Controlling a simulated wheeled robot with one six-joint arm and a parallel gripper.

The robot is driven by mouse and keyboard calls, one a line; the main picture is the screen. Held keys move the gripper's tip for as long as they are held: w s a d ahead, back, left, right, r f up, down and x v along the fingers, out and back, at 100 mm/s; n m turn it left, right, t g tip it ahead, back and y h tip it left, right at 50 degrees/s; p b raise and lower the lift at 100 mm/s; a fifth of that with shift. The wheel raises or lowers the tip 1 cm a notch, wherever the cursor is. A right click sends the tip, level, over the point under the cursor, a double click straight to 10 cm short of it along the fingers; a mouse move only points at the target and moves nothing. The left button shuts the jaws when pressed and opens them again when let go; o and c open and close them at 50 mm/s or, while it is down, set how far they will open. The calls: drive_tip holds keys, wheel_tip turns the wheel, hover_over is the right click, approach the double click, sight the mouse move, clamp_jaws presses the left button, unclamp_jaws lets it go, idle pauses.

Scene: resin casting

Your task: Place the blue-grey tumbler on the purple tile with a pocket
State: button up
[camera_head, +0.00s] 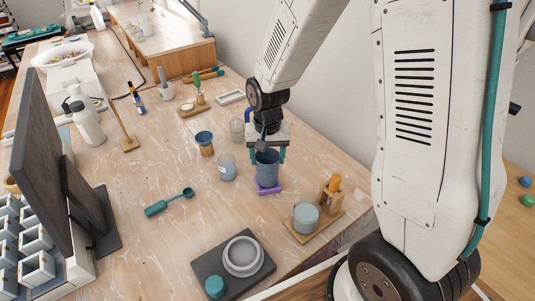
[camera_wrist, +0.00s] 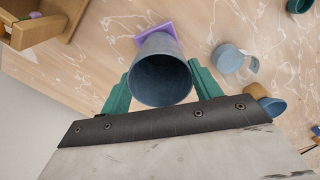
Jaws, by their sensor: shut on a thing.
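The blue-grey tumbler (camera_head: 267,168) stands upright between the green fingers of my gripper (camera_head: 267,157), which is shut on it. In the wrist view the tumbler (camera_wrist: 160,72) shows its open mouth, with a gripper finger on either side. The purple tile (camera_head: 269,187) lies on the table directly under the tumbler in the head view. In the wrist view a corner of the purple tile (camera_wrist: 152,34) shows past the tumbler's far end. The tile's pocket is hidden by the tumbler. I cannot tell whether the tumbler's base touches the tile.
A wooden stand with a pale blue cylinder (camera_head: 306,215) is at the right front. A teal scoop (camera_head: 168,202) lies left. Bare table lies between.

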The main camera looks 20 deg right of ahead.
drive_tip(key=shift+f, duration=0.2)
drive_tip(key=o, duration=1.2)
drive_tip(key=shift+r, duration=0.1)
wheel_tip(320, 180, up, 12)
drive_tip(key=r, duration=0.1)
drive_tip(key=s+d+r+n, duration=0.1)
drive_tip(key=s+r, duration=0.2)
drive_tip(key=s, duration=0.4)
drive_tip(key=s+d+r+n, duration=0.1)
drive_tip(key=s+r, duration=0.2)
drive_tip(key=s, duration=0.5)
drive_tip(key=s+d+r+n+t, duration=0.1)
drive_tip(key=s+r, duration=0.3)
drive_tip(key=s, duration=0.4)
drive_tip(key=shift+n, duration=0.6)
